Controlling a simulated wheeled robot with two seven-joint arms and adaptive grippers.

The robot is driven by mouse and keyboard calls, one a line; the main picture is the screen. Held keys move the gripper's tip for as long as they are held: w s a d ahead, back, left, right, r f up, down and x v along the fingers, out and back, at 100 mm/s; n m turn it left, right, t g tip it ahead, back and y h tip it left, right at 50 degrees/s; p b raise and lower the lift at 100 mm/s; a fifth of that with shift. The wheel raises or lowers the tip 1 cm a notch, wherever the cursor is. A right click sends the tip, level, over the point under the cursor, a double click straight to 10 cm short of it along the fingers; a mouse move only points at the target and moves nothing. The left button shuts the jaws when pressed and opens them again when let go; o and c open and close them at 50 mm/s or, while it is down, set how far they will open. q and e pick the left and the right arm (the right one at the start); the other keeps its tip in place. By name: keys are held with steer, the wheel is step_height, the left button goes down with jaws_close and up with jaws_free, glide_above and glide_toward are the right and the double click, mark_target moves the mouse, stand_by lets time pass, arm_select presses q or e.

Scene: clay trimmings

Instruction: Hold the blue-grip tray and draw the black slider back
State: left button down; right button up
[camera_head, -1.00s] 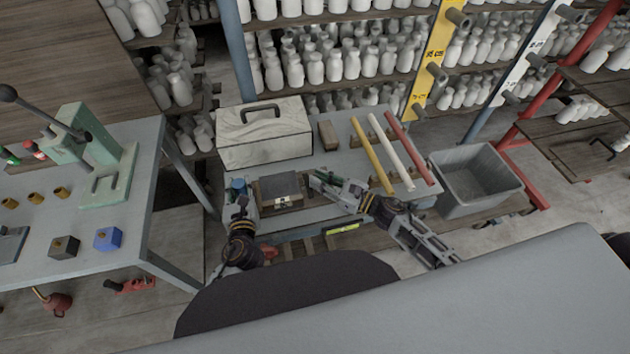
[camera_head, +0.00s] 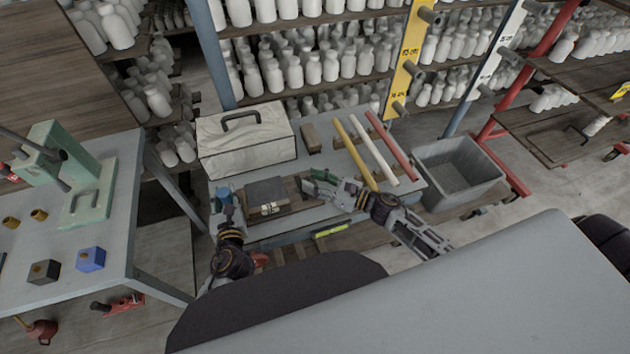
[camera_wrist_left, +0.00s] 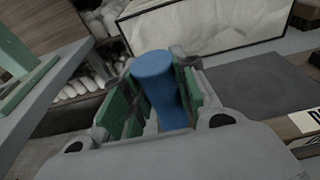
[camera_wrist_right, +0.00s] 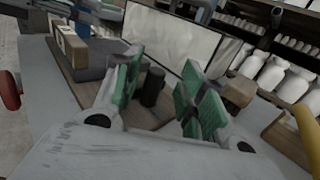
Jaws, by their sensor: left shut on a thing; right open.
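The wooden tray (camera_wrist_right: 150,116) lies on the grey bench, with a dark grey slab (camera_head: 266,190) on it. Its upright blue grip (camera_wrist_left: 158,82) is at the left end, between the green pads of my left gripper (camera_head: 223,202), which is shut on it. A short black upright post (camera_wrist_right: 152,86), seemingly the slider, stands at the tray's right end. My right gripper (camera_wrist_right: 160,78) is open with its fingers on either side of the post, apart from it as far as I can tell. In the head view the post is hidden by the right gripper.
A white marbled case (camera_head: 245,140) stands behind the tray. A small wooden block (camera_head: 312,138) and yellow, white and red bars (camera_head: 387,148) lie to the right. A grey bin (camera_head: 455,170) stands beyond. A green press (camera_head: 75,175) is on the left table.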

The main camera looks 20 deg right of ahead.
arm_select(q)
steer(key=shift+a+f, duration=0.1)
steer(key=shift+f, duration=0.05)
arm_select(e)
steer(key=shift+r, duration=0.15)
step_height(320, 180, up, 10)
stand_by(0.7)
arm_select(q)
steer(key=c, duration=1.1)
jaws_free()
steer(key=shift+o, duration=0.3)
steer(key=shift+s, duration=0.15)
steer(key=shift+s+r, duration=0.3)
steer(key=shift+s, duration=0.85)
steer(key=shift+s+r, duration=0.25)
steer(key=shift+s, duration=0.95)
steer(key=shift+s+r, duration=0.3)
steer(key=shift+s, duration=0.85)
steer(key=shift+r, duration=0.1)
step_height(320, 180, up, 9)
steer(key=p, duration=0.9)
arm_select(e)
step_height(320, 180, up, 9)
